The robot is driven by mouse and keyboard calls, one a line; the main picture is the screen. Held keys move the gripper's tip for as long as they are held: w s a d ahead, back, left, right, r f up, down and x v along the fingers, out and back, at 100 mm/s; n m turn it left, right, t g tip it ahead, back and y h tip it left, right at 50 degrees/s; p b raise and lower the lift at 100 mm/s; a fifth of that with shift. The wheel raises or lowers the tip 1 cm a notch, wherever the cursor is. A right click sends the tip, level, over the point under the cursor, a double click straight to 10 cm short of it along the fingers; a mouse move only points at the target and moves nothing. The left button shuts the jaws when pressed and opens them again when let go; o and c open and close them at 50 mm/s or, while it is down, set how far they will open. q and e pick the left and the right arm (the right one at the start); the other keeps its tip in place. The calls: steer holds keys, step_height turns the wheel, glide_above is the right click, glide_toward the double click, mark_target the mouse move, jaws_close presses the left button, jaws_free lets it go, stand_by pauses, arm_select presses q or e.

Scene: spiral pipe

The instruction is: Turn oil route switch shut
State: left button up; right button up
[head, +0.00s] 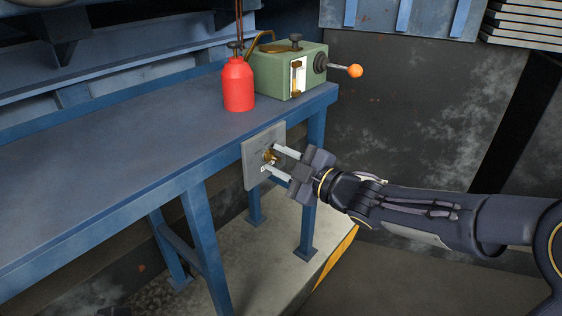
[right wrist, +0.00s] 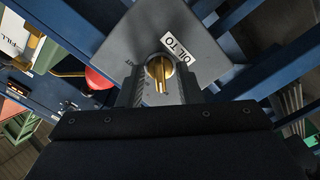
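The oil route switch is a small brass knob (head: 269,155) on a square grey plate (head: 254,170) at the end of the blue bench. In the right wrist view the brass knob (right wrist: 160,70) sits near the middle, beside a white label (right wrist: 180,50) reading "OIL TO". My right gripper (head: 274,160) reaches in from the right, its two pale fingers apart, one above and one below the knob. In the right wrist view the fingers stand on either side of the knob, with no clear grip on it. My left gripper is not in view.
A red oil bottle (head: 238,84) and a green box (head: 280,72) with an orange-knobbed lever (head: 355,71) stand on the blue bench (head: 130,125) above the plate. Bench legs (head: 203,240) stand below. The floor at the right is free.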

steer(key=c, duration=0.6)
steer(key=shift+c, duration=0.2)
steer(key=shift+m, duration=0.3)
steer(key=m+p, duration=0.2)
steer(key=m, duration=0.1)
steer(key=shift+r+m+p, duration=0.15)
steer(key=shift+m+p, duration=0.15)
steer(key=shift+p, duration=0.1)
steer(key=shift+m+p, duration=1.55)
steer(key=shift+m, duration=1.25)
steer(key=shift+f, duration=0.2)
steer(key=o, duration=0.6)
